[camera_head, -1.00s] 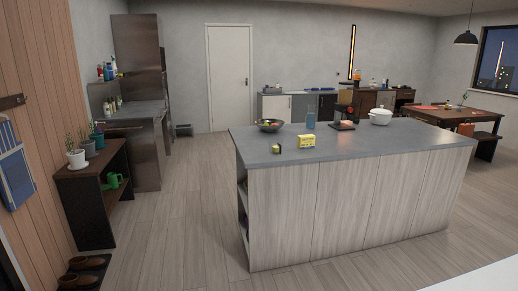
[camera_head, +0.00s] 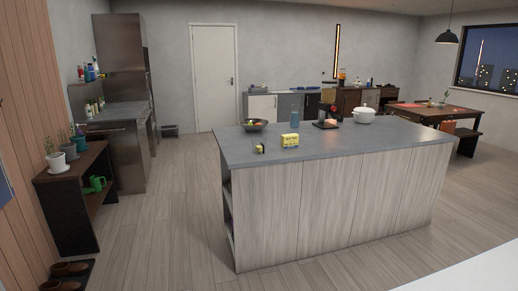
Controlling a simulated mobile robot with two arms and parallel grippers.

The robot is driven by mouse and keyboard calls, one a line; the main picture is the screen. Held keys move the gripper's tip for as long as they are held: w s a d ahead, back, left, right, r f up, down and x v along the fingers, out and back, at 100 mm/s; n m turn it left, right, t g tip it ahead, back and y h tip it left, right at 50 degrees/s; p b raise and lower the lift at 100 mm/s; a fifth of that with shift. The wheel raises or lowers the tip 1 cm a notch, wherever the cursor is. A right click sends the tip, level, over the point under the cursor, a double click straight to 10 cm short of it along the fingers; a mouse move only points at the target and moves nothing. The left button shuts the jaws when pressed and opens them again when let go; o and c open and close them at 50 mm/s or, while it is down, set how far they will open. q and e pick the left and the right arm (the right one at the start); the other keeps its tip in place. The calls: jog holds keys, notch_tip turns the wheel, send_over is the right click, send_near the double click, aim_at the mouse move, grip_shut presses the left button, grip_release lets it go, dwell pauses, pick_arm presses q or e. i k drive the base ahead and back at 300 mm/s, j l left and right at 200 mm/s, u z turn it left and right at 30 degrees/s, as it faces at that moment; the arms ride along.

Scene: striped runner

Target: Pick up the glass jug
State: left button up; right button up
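The glass jug (camera_head: 295,118) looks like a tall, bluish, see-through vessel. It stands upright on the grey top of the kitchen island (camera_head: 350,143), near the far edge, between a dark bowl and a dark board. It is small in the view and its handle cannot be made out. The island is some way ahead of me. Neither of my grippers is in view.
On the island stand a dark bowl (camera_head: 254,125), a yellow box (camera_head: 290,140), a small dark and yellow item (camera_head: 260,148) and a white pot (camera_head: 364,115). A plant shelf (camera_head: 72,195) stands at the left wall. The floor (camera_head: 175,215) left of the island is clear.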

aim_at(258, 144)
jog(key=i+j+u, duration=0.1)
jog(key=i+u, duration=0.3)
jog(key=i, duration=0.7)
jog(key=i+z, duration=0.15)
jog(key=i, duration=0.35)
jog(key=i+j+z, duration=0.15)
jog(key=i, duration=0.3)
jog(key=i+j+z, duration=0.15)
jog(key=i, duration=0.35)
jog(key=i+j+z, duration=0.15)
jog(key=i+j, duration=0.2)
jog(key=i, duration=0.1)
